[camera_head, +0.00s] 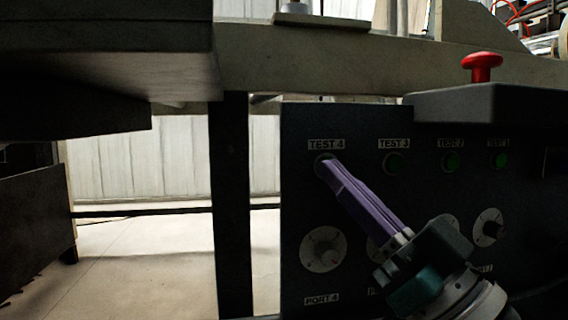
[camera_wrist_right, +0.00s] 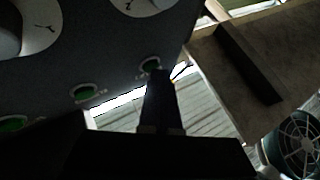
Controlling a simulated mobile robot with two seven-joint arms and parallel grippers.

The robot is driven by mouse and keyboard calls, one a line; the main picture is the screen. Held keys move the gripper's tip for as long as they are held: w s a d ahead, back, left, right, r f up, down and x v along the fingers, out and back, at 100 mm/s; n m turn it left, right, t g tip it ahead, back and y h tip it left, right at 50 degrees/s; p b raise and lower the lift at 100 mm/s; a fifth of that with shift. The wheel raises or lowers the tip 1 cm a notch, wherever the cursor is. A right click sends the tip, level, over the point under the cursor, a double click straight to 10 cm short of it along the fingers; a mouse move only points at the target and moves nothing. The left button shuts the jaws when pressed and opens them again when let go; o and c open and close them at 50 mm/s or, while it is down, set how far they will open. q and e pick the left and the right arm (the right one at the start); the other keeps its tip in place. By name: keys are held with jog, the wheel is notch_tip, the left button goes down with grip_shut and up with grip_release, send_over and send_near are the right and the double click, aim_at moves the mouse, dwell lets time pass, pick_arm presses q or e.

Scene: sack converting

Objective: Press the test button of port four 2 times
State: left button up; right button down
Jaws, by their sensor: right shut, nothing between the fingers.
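The test button of port four (camera_head: 324,158) sits below the "TEST 4" label at the top left of the dark panel (camera_head: 300,200). My right gripper (camera_head: 328,166) is shut with nothing between its purple fingers, and its tips are at this button and cover part of it. I cannot tell whether the button is pushed in. In the right wrist view the fingertips (camera_wrist_right: 156,74) lie just below a green button (camera_wrist_right: 150,64) at the panel's edge. My left gripper is not in view.
Green buttons TEST 3 (camera_head: 394,162), TEST 2 (camera_head: 452,162) and TEST 1 (camera_head: 499,160) run rightward. A red mushroom button (camera_head: 482,66) stands above the panel. A dark post (camera_head: 231,200) stands left of the panel.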

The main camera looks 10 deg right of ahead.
jog(key=shift+s+p, duration=0.35)
jog(key=shift+s, duration=0.35)
jog(key=s+p, duration=0.3)
jog(key=s, duration=0.2)
jog(key=shift+d, duration=0.1)
dwell(1.9)
dwell(0.4)
